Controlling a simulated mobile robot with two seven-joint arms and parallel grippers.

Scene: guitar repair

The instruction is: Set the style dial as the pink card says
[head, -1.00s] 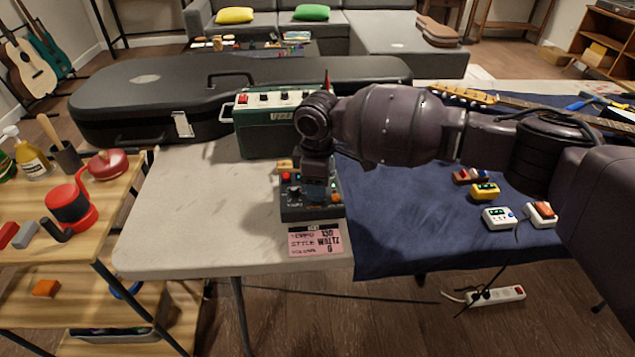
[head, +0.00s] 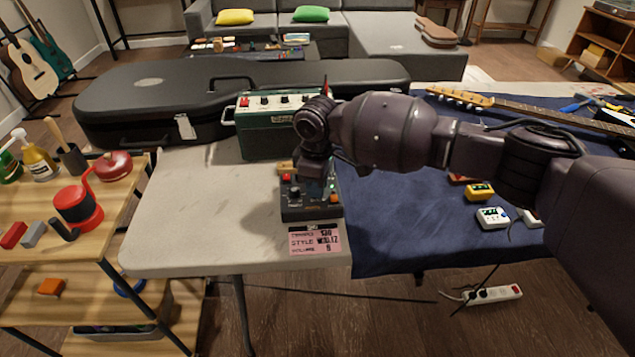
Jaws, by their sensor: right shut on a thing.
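A dark control box (head: 296,213) with several small knobs and coloured buttons stands near the front edge of the pale table. The pink card (head: 315,241) lies in front of it; its middle line reads STYLE WALTZ, the top line seems to read TEMPO 130, and the bottom line is a volume value too small to be sure of. My right gripper (head: 314,178) points down onto the back part of the box top and is shut on what seems to be the style dial. The gripper hides that dial and its setting. My left gripper is not in view.
A green amplifier (head: 266,142) stands just behind the box, before a black guitar case (head: 150,103). A blue cloth (head: 400,230) with small pedals (head: 492,217) and a guitar neck (head: 530,104) lies to the right. The table left of the box is clear.

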